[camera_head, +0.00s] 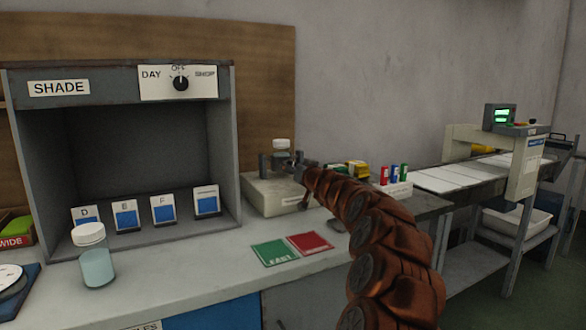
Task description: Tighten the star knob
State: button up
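My copper-coloured arm reaches from the lower right to a beige box-shaped device (262,198) on the counter. My gripper (297,160) is small and dark, at the right upper side of this device. A capped jar (281,146) stands on top of the device, between a dark upright post (263,164) on its left and my gripper on its right. I cannot make out the star knob; it may be hidden at my gripper. Whether the fingers are shut on anything is too small to tell.
A shade booth (228,150) with blue sample cards stands at left. A jar of pale liquid (96,262) stands before it. Green (272,254) and red (310,243) cards lie on the counter. Coloured bottles (394,176) stand right of my arm. The front counter is mostly clear.

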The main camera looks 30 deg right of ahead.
grip_shut()
dwell(0.4)
